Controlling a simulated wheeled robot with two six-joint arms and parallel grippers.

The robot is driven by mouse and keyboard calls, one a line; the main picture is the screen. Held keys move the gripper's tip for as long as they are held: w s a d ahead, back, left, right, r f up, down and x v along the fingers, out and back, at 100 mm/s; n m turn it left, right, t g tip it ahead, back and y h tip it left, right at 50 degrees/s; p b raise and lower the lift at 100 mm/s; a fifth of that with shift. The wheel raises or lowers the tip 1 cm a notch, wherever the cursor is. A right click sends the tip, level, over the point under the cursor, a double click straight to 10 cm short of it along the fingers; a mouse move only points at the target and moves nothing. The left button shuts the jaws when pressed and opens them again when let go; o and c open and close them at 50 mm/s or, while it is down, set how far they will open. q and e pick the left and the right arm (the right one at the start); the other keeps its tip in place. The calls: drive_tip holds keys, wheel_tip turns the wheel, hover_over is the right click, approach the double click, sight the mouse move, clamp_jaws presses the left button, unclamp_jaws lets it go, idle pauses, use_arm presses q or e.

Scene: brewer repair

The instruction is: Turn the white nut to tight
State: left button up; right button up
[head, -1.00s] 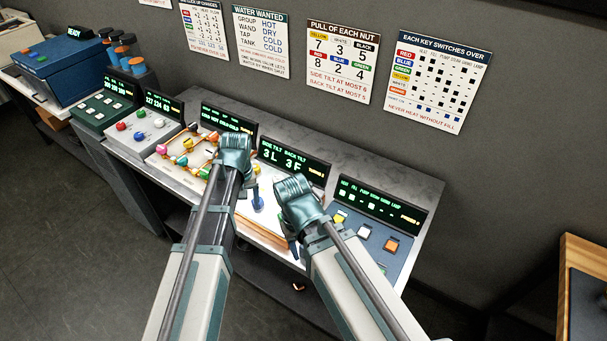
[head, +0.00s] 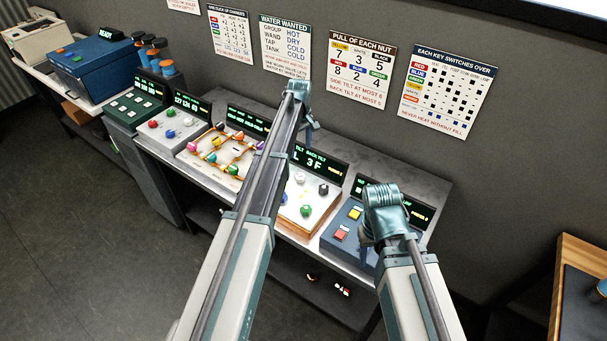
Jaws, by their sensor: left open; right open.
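The white nut (head: 300,178) stands on the pale plate of the tilt panel (head: 288,212), just right of my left forearm. A black nut (head: 323,189) and a green nut (head: 305,211) stand on the same plate; its left part is hidden behind my arm. The panel's display (head: 318,160) is partly covered and shows "L 3F". My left gripper (head: 312,138) is open above the back of the panel, apart from the white nut. My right gripper (head: 364,254) is open over the key-switch panel to the right, away from the nut.
The key-switch panel (head: 337,248) with coloured keys stands right of the tilt panel. A panel with coloured valves (head: 222,150) stands left. Grey bench top is free behind the panels.

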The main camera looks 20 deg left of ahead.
sight(300, 176)
use_arm(q)
wheel_tip(300, 176, down, 14)
drive_tip(key=b, duration=1.3)
drive_tip(key=shift+r, duration=0.2)
clamp_jaws()
